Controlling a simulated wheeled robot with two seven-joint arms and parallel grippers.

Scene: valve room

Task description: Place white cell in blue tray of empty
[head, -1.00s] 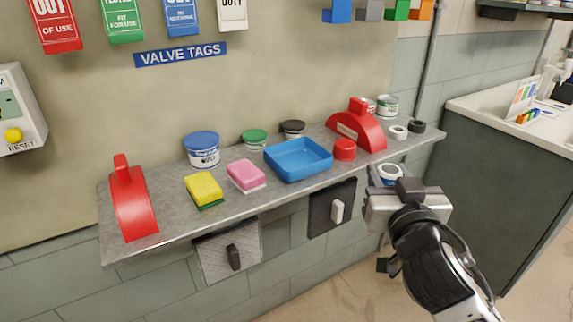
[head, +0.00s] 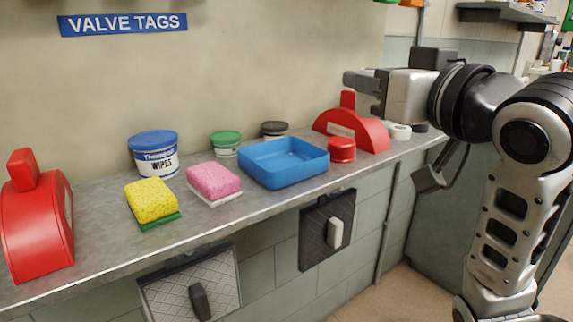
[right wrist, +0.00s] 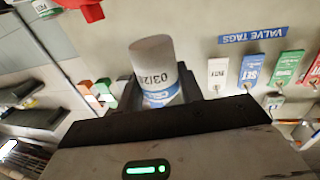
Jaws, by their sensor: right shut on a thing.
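The white cell (right wrist: 155,65) is a pale cylinder with dark print and a blue band. In the right wrist view it stands between the jaws of my right gripper (head: 360,82), which are shut on it. The gripper is raised above the right part of the shelf, up and to the right of the blue tray (head: 283,178). The tray is a shallow square box on the shelf and looks empty. My left gripper is not in view.
The metal shelf (head: 105,232) also holds a yellow sponge (head: 152,200), a pink sponge (head: 214,180), a wipes tub (head: 154,156), a red cap (head: 342,150) right of the tray, and red valve covers (head: 350,128) (head: 38,225). The space above the tray is clear.

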